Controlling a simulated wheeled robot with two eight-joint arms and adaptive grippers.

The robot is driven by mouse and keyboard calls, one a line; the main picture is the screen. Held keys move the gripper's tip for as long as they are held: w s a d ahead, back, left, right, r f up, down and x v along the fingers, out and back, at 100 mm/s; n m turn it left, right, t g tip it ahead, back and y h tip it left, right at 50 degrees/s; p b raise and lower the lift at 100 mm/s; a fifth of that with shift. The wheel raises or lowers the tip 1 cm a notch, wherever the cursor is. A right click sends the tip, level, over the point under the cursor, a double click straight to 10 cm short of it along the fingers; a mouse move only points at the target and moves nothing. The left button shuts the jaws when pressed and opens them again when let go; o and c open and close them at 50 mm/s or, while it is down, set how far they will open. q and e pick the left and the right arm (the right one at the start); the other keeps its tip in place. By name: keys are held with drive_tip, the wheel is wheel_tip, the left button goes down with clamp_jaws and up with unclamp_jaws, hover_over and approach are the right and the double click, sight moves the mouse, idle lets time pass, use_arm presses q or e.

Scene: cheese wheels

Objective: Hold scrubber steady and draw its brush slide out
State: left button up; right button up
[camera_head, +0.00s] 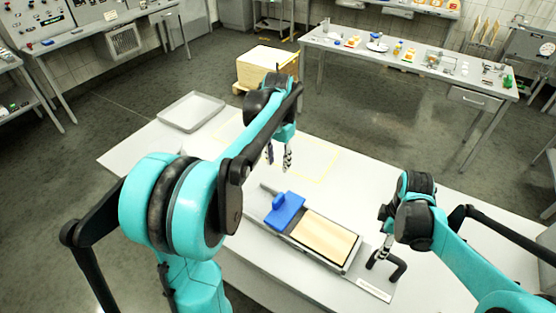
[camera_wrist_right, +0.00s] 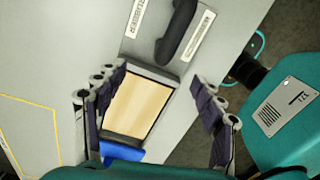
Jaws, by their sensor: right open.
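The scrubber (camera_head: 325,236) lies on the white table, a long grey frame with a beige panel. A blue block with a raised grip, apparently the brush slide (camera_head: 286,211), sits at the frame's left end; its blue edge shows at the bottom of the right wrist view (camera_wrist_right: 122,152). A black bent handle (camera_head: 397,268) is at the right end and also shows in the right wrist view (camera_wrist_right: 178,32). My left gripper (camera_head: 278,156) hangs open and empty above and behind the blue block. My right gripper (camera_wrist_right: 160,84) is open and empty near the handle end; the handle is not between its fingers.
A shallow grey tray (camera_head: 191,112) lies on the table's far left. A yellow outline (camera_head: 312,163) marks bare tabletop behind the scrubber. A labelled plate (camera_head: 374,290) lies beside the handle. A wooden crate (camera_head: 266,68) and a cluttered bench (camera_head: 420,62) stand beyond the table.

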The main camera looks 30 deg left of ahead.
wheel_tip(320, 180, up, 9)
drive_tip(key=shift+r, duration=0.2)
idle(0.5)
use_arm(q)
drive_tip(key=s+d+f+t+b, duration=0.7)
drive_tip(key=s+d+f+b, duration=0.4)
drive_tip(key=s+d+f, duration=0.2)
drive_tip(key=s+d, duration=0.2)
drive_tip(key=s, duration=0.1)
drive_tip(key=shift+s+d+f+n+b, duration=0.2)
drive_tip(key=shift+f+n+b, duration=0.1)
drive_tip(key=shift+f+b, duration=0.1)
use_arm(e)
drive_tip(key=s+d+f+m+t, duration=0.7)
drive_tip(key=s+d+f+m, duration=0.4)
drive_tip(key=m, duration=0.8)
drive_tip(key=s+d, duration=0.3)
drive_tip(key=shift+s+d+m, duration=0.25)
drive_tip(key=shift+m, duration=0.05)
